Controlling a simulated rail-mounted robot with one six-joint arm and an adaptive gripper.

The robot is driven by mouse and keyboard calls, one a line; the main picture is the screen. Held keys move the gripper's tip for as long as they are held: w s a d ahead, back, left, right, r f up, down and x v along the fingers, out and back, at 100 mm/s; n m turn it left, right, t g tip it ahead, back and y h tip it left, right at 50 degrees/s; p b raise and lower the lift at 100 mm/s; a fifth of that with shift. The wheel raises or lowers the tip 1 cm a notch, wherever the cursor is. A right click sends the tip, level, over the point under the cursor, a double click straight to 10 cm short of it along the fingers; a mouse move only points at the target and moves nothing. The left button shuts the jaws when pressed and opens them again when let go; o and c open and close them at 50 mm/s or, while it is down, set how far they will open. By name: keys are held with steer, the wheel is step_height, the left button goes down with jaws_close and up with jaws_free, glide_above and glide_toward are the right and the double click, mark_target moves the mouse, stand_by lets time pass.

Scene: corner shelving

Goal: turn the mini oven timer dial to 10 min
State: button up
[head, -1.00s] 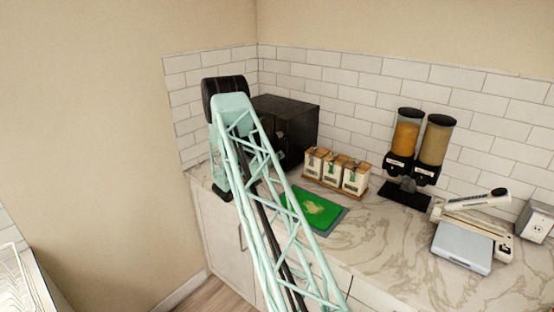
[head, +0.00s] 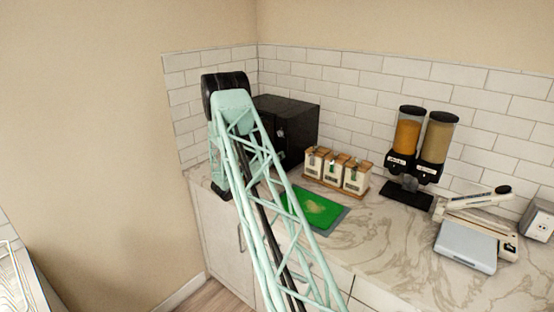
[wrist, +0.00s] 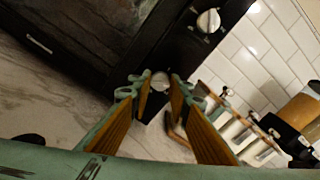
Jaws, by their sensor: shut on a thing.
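The mini oven (head: 297,126) is a black box in the counter's corner, partly hidden behind my arm in the head view. In the wrist view its dark front panel (wrist: 178,45) runs at a slant, with a pale upper dial (wrist: 208,20) and a pale lower dial (wrist: 160,78). My gripper (wrist: 160,82) has its fingertips on either side of the lower dial and is shut on it. The dial's markings and pointer are too small to read. My gripper is hidden in the head view.
Several labelled canisters (head: 336,170) stand in a wooden tray right of the oven. A green cutting board (head: 314,207) lies in front. Two dispensers (head: 420,142) and a scale (head: 466,246) stand further right. A tiled wall (head: 350,85) is close behind.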

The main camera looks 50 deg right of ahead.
steer(key=o, duration=0.9)
steer(key=shift+c, duration=0.2)
steer(key=shift+a, duration=0.15)
steer(key=a, duration=1.1)
steer(key=shift+w+a, duration=0.35)
